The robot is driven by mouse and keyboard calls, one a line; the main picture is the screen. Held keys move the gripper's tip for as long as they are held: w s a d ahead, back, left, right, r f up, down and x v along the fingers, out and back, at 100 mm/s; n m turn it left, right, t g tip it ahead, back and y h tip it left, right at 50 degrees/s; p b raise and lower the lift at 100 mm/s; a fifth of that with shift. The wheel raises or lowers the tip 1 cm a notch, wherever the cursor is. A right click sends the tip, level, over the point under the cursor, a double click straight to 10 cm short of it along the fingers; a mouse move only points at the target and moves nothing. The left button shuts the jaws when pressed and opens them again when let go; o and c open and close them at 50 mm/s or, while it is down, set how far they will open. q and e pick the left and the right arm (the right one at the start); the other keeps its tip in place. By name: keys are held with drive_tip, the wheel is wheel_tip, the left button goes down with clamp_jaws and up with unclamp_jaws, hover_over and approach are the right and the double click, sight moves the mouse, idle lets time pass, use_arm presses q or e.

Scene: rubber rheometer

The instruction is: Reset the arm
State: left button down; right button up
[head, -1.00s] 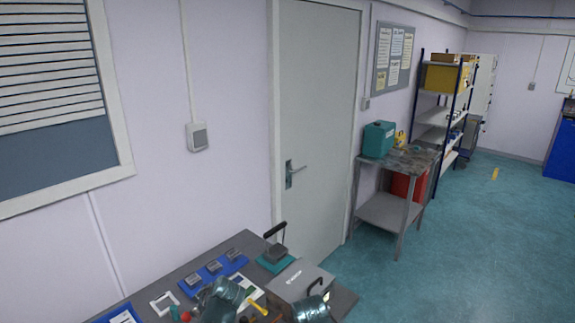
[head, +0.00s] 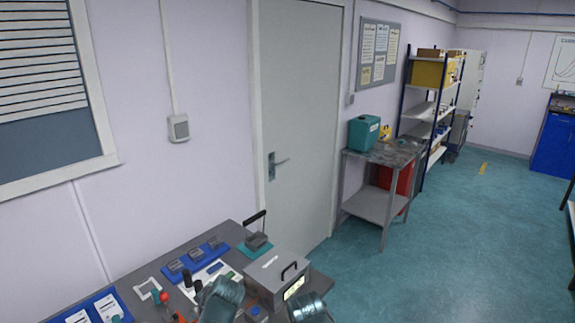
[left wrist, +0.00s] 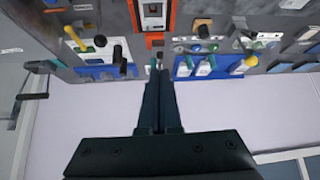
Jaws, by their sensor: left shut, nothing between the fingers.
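My left gripper (left wrist: 158,68) shows in the left wrist view with its two dark fingers together and nothing between them. Its fingertips point toward the bench items, near an orange-framed device (left wrist: 153,18). I cannot tell whether they touch anything. In the head view only rounded teal links of my arms show at the bottom edge; my right gripper is out of view.
The grey bench (head: 130,283) holds a grey box with a black handle (head: 277,280), a small hand press (head: 257,240), a blue tray (head: 198,258) and a red-knobbed lever (head: 164,297). A door (head: 297,120) stands behind. Open floor (head: 450,240) lies at right.

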use_arm(q)
drive_tip(key=s+d+f+m+g+h+b, duration=0.2)
drive_tip(key=s+d+f+m+b, duration=0.3)
drive_tip(key=d, duration=0.4)
drive_tip(key=s+d+f+m+g+h+b, duration=0.2)
drive_tip(key=s+d+f+m+h+b, duration=0.1)
drive_tip(key=s+d+f+m+b, duration=0.2)
drive_tip(key=s+d+f+m, duration=0.2)
drive_tip(key=d+f+m, duration=0.2)
drive_tip(key=f, duration=0.1)
drive_tip(key=shift+s+m+g, duration=0.25)
drive_tip(key=shift+m+g, duration=0.05)
drive_tip(key=shift+f, duration=0.1)
